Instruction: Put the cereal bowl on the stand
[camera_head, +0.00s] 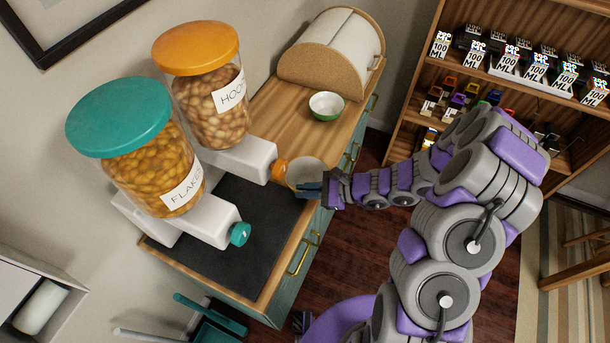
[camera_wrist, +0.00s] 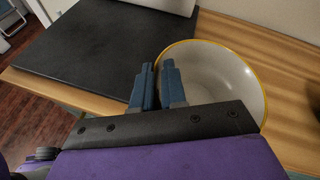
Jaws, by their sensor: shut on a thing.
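A white bowl with a yellow rim (camera_head: 306,170) is at my gripper (camera_head: 312,190), by the front edge of the wooden counter. In the wrist view, my gripper (camera_wrist: 157,84) is shut on the left side of this bowl (camera_wrist: 218,72), with its rim between the blue fingers. The bowl's inside looks empty. I cannot tell whether it touches the counter. A dark flat slab (camera_head: 236,262) lies on the counter under the dispensers. It is left of the bowl in the wrist view (camera_wrist: 100,50). Which thing is the stand is not clear.
A jar with an orange lid (camera_head: 208,100) and a flakes jar with a teal lid (camera_head: 140,150) sit on white dispensers. A green-and-white bowl (camera_head: 326,106) and a bread box (camera_head: 330,60) stand farther back. A shelf of goods (camera_head: 410,125) is at right.

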